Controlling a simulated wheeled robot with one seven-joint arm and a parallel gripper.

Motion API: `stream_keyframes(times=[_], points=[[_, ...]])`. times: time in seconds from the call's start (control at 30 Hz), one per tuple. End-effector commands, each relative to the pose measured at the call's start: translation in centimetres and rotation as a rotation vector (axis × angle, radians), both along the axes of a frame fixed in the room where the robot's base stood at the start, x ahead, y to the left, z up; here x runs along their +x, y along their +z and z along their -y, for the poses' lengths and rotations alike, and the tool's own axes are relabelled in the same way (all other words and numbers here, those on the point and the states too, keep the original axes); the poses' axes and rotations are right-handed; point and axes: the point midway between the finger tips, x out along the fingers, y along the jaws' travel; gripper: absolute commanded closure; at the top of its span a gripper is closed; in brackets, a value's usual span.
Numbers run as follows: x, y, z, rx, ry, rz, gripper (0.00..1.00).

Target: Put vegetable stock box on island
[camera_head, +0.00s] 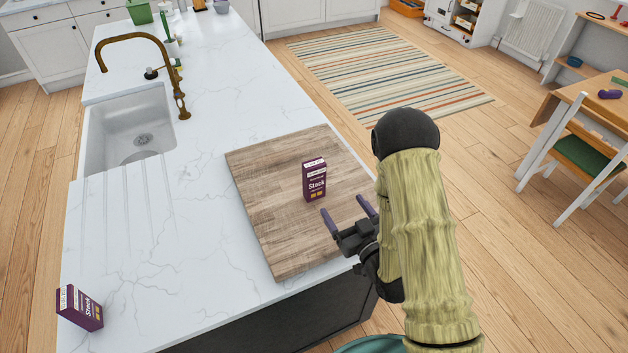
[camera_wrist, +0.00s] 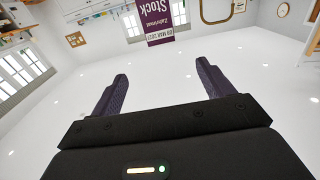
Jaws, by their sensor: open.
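A purple vegetable stock box (camera_head: 315,181) with a white top stands upright on the wooden cutting board (camera_head: 262,215) on the white marble island (camera_head: 215,110). A second purple stock box (camera_head: 80,308) stands at the island's near left corner. My gripper (camera_head: 347,215) is open and empty over the board's right edge, a short way to the near right of the first box. In the wrist view the fingers (camera_wrist: 160,85) are spread, and a stock box (camera_wrist: 158,22) shows upside down beyond them, apart from both fingertips.
A white sink (camera_head: 135,130) with a brass tap (camera_head: 178,85) is set into the island at left. Marble around the board is mostly clear. A green container (camera_head: 139,11) stands at the far end. A striped rug (camera_head: 385,78) and a chair (camera_head: 580,150) are on the floor at right.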

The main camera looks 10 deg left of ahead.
Motion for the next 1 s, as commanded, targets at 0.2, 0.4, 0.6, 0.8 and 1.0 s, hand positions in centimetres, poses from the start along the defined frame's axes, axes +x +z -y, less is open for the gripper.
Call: stream_keyframes(times=[0.2,0.4,0.6,0.8,1.0], points=[[0.2,-0.3,-0.2,-0.005,0.004,0.001,0.2],[1.0,-0.6,-0.9,-0.009,0.009,0.003,0.2],[1.7,-0.5,-1.4,-0.007,0.005,0.002,0.2],[2.9,0.3,-2.2,-0.001,0.001,0.001,0.2],[4.9,0.3,-3.8,-0.001,0.001,0.0,0.2]])
